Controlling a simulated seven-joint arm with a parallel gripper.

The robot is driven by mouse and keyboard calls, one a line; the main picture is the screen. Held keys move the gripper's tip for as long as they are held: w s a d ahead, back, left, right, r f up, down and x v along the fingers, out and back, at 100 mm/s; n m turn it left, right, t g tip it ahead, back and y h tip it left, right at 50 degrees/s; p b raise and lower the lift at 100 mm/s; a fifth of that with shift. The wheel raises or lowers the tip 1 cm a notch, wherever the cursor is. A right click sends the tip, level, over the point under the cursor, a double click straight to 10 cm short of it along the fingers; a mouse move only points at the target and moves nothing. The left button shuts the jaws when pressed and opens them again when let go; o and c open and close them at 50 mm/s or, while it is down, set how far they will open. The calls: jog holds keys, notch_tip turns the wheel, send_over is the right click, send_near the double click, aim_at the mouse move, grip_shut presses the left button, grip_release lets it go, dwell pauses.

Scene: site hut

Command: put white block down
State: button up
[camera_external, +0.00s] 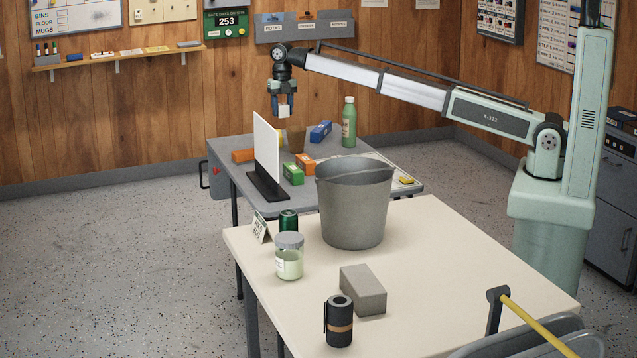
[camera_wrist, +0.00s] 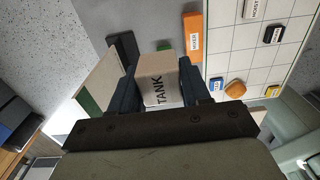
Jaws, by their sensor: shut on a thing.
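My gripper (camera_external: 284,104) is high over the far grey table, above and just right of the upright white panel (camera_external: 266,150). It is shut on the white block (camera_external: 284,112), which hangs clear of the tabletop. In the wrist view the block (camera_wrist: 158,82) looks pale beige, reads TANK and sits between dark blue fingers. Below it, at the right of that view, is a white grid board (camera_wrist: 258,58). An orange block marked MIXER (camera_wrist: 194,36) lies by the board's left edge. In the external view the bucket and panel hide part of the far table.
The panel stands on a black foot (camera_external: 267,186). Green (camera_external: 293,174), orange (camera_external: 305,162) and blue (camera_external: 320,131) blocks and a green bottle (camera_external: 349,122) stand on the far table. A grey bucket (camera_external: 352,210) stands on the near table (camera_external: 430,270). Several board squares are bare.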

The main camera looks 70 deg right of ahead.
jog(key=r, duration=0.5)
jog(key=a+r, duration=0.1)
jog(key=r, duration=0.2)
jog(key=shift+s+r, duration=0.2)
jog(key=shift+r, duration=0.05)
jog(key=s+a+n, duration=0.1)
jog(key=s+a, duration=0.5)
jog(key=a, duration=0.5)
jog(key=s+a+n, duration=0.1)
jog(key=s+a, duration=0.6)
jog(key=a, duration=0.5)
jog(key=s+a+n, duration=0.3)
jog(key=s+a, duration=1.5)
jog(key=s, duration=0.2)
jog(key=n, duration=0.4)
send_over(417, 269)
notch_tip(417, 269, down, 17)
jog(key=shift+f, duration=5.6)
jog(key=shift+f, duration=0.1)
